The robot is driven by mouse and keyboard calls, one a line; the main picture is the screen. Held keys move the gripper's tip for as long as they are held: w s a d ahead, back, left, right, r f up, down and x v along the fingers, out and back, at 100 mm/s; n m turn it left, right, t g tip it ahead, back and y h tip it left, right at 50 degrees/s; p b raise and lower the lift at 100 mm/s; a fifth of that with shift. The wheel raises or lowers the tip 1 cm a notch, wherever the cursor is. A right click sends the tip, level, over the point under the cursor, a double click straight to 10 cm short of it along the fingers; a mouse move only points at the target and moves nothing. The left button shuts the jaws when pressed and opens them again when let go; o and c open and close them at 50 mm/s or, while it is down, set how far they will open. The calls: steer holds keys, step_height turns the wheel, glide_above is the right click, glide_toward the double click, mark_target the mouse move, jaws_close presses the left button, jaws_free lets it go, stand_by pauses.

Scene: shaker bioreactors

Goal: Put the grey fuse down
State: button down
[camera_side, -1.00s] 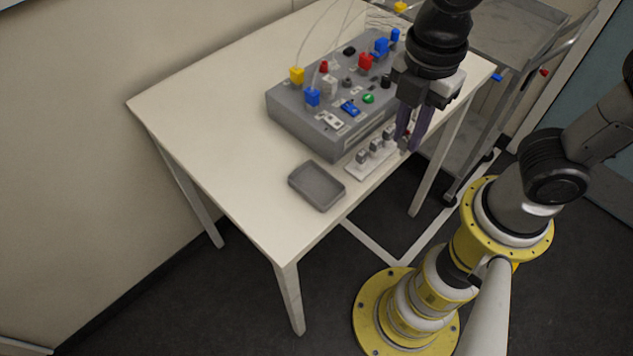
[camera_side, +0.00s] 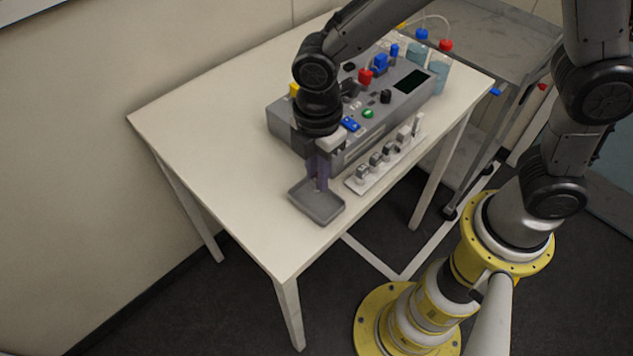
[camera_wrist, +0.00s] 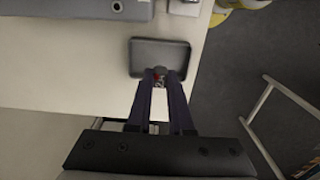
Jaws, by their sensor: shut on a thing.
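My gripper (camera_side: 318,184) points down over the shallow grey tray (camera_side: 325,213) near the table's front edge. The fuse lies over the tray (camera_wrist: 178,55) in that view, near the rim closest to my wrist. I cannot tell whether the fuse touches the tray floor. In the side view the fingers mostly hide the fuse.
A white strip with several grey fuse-like parts (camera_side: 375,171) lies right of the tray. The grey control box (camera_side: 281,122) with coloured buttons and plugs stands behind. The left part of the white table (camera_side: 210,150) is clear. A metal cart (camera_side: 500,45) stands at the right.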

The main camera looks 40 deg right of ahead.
mark_target(316, 178)
steer(key=shift+f, duration=1.65)
steer(key=shift+f, duration=0.15)
steer(key=c, duration=0.8)
jaws_free()
step_height(316, 178, up, 12)
steer(key=shift+r, duration=0.2)
steer(key=s+d+r+m+t, duration=0.1)
steer(key=s+d+r+m, duration=0.1)
steer(key=d+r+m, duration=0.3)
steer(key=s+d+r+m+t, duration=0.1)
steer(key=s+d+m, duration=0.15)
steer(key=d, duration=0.35)
steer(key=shift+s+d+m+t, duration=0.9)
steer(key=shift+s+d+m, duration=1.3)
steer(key=shift+m, duration=0.45)
steer(key=shift+s+d+m+t, duration=0.9)
steer(key=shift+s+d+m, duration=1.1)
steer(key=shift+s+m, duration=0.5)
